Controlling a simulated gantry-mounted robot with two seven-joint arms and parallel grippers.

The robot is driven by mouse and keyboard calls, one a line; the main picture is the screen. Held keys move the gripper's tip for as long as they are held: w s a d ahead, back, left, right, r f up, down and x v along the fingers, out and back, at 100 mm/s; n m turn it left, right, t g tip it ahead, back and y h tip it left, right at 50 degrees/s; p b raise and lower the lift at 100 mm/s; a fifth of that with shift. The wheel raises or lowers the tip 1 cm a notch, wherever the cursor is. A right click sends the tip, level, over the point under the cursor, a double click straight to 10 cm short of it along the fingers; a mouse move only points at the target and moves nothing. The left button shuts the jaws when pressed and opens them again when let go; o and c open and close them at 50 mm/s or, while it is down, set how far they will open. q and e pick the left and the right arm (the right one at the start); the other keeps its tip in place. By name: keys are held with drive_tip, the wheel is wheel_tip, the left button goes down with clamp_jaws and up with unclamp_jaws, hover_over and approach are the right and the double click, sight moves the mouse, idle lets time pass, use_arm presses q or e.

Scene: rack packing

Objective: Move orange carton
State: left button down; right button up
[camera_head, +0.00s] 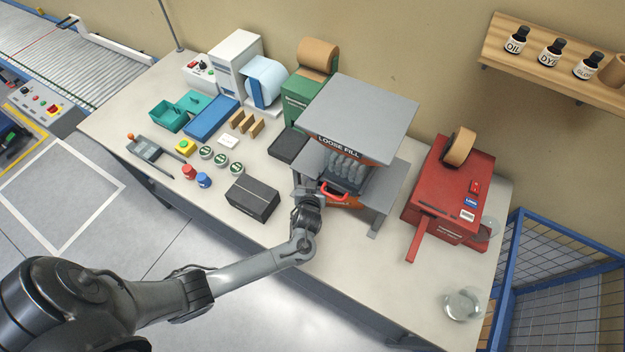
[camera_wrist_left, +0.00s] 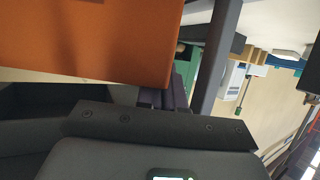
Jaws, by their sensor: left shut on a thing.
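The orange carton (camera_head: 346,200) is mostly hidden in the head view, with a strip showing low in the grey LOOSE FILL stand (camera_head: 372,112). In the left wrist view the carton (camera_wrist_left: 90,40) fills the upper left as a large, flat orange face. My left gripper (camera_head: 318,192) reaches to the front of the stand and is shut on the carton. Its dark fingers (camera_wrist_left: 175,95) show against the carton's edge in the wrist view. How deep the grip goes is hidden. My right gripper is in neither view.
A red curved handle (camera_head: 335,190) sits just above the carton. A black box (camera_head: 252,198) stands left of my gripper, and a red tape machine (camera_head: 448,190) stands right of the stand. The front right tabletop is clear up to a glass jar (camera_head: 462,304).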

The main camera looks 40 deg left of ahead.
use_arm(q)
drive_tip(key=shift+w+d, duration=0.1)
drive_tip(key=shift+d, duration=1)
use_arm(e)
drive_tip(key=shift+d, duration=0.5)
use_arm(q)
drive_tip(key=c, duration=1.2)
unclamp_jaws()
drive_tip(key=shift+d, duration=0.2)
drive_tip(key=shift+r, duration=0.1)
drive_tip(key=shift+s+d+r, duration=0.25)
drive_tip(key=shift+s, duration=0.15)
drive_tip(key=v, duration=0.9)
drive_tip(key=shift+s, duration=0.4)
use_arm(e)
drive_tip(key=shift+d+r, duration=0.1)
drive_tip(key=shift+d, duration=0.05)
